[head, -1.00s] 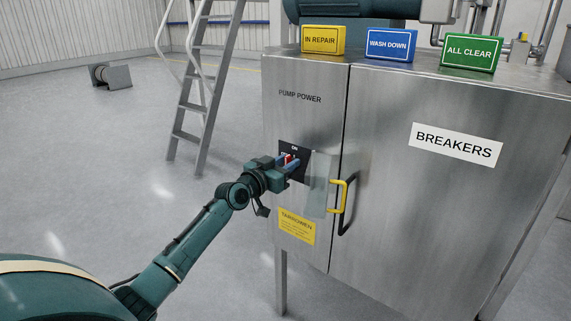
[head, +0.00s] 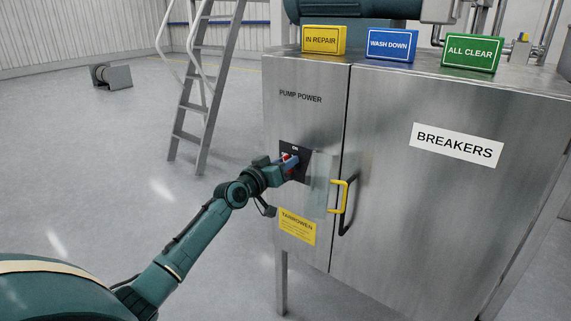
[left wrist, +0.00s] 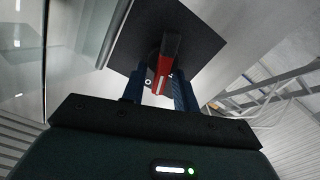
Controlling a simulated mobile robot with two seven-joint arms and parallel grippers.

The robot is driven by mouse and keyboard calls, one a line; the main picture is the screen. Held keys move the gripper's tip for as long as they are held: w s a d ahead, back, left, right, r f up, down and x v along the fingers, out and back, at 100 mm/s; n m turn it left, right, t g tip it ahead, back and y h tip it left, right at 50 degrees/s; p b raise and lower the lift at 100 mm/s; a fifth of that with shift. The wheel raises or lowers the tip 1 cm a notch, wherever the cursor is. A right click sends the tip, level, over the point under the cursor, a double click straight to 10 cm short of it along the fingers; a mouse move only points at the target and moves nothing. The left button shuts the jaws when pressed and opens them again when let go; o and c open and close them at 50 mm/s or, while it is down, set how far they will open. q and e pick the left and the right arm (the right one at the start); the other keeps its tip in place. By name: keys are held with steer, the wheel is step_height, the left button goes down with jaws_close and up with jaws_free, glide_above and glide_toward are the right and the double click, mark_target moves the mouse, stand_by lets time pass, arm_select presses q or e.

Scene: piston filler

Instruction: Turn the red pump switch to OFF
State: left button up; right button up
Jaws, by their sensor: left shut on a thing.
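The red pump switch (head: 287,157) is on a black plate (head: 302,166) below the "PUMP POWER" lettering on a steel cabinet. "ON" shows at the plate's top; the rest of its lettering is mostly hidden. My left gripper (head: 291,164) is at the plate, its blue fingers shut on the switch. In the left wrist view, the red handle (left wrist: 164,72) lies between the two fingers of my left gripper (left wrist: 159,90), with a white line along it. Its exact setting is hard to read. My right gripper is not in view.
The breakers door (head: 420,220) is shut. Signs stand on top.

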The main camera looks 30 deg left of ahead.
arm_select(q)
steer(key=shift+a+f+n+p, duration=0.2)
steer(key=shift+f+n+p, duration=0.1)
steer(key=shift+n, duration=2.05)
steer(key=shift+a+f+n+p, duration=0.15)
steer(key=shift+f+n+p, duration=0.1)
steer(key=shift+n, duration=2.05)
steer(key=shift+a+f+n+p, duration=0.2)
steer(key=shift+f+n+p, duration=0.1)
steer(key=shift+n, duration=2.05)
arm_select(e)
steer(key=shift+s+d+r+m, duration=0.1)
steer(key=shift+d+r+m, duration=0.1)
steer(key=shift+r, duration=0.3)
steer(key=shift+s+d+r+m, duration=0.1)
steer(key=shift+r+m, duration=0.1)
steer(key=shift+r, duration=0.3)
arm_select(q)
steer(key=o, duration=0.9)
